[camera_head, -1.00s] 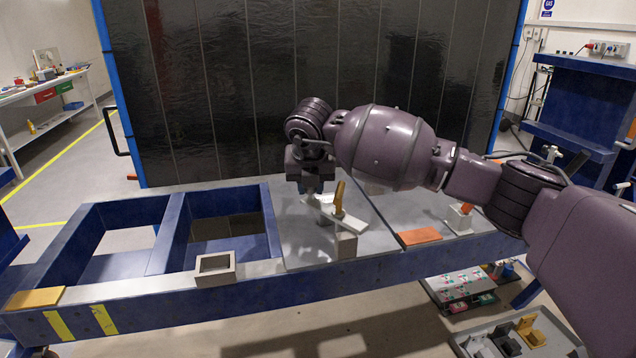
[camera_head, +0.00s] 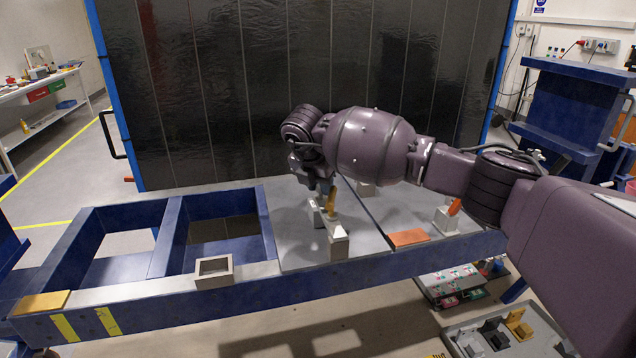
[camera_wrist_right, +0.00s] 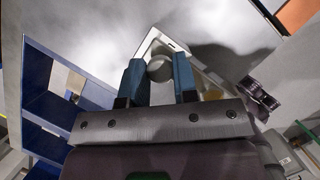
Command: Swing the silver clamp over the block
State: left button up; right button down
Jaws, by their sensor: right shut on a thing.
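The silver clamp (camera_head: 337,229) stands on the grey table plate near its front edge, with a tan upright piece (camera_head: 331,200) on it. My right gripper (camera_head: 322,193) reaches down onto the clamp from behind and hides part of its arm. In the right wrist view, the blue fingers of my right gripper (camera_wrist_right: 160,75) stand on either side of a round grey knob (camera_wrist_right: 159,68) on the clamp's pale arm. A grey block (camera_head: 338,248) is below the clamp; I cannot tell whether it is the clamp's base. My left gripper is out of view.
A second clamp with an orange handle (camera_head: 447,216) stands to the right, near an orange plate (camera_head: 408,238). A hollow grey block (camera_head: 213,271) sits on the front rail. A dark panel (camera_head: 300,90) rises behind the table.

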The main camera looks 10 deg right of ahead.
dwell(0.3)
jog(key=c, duration=0.9)
grip_release()
jog(key=shift+d, duration=0.1)
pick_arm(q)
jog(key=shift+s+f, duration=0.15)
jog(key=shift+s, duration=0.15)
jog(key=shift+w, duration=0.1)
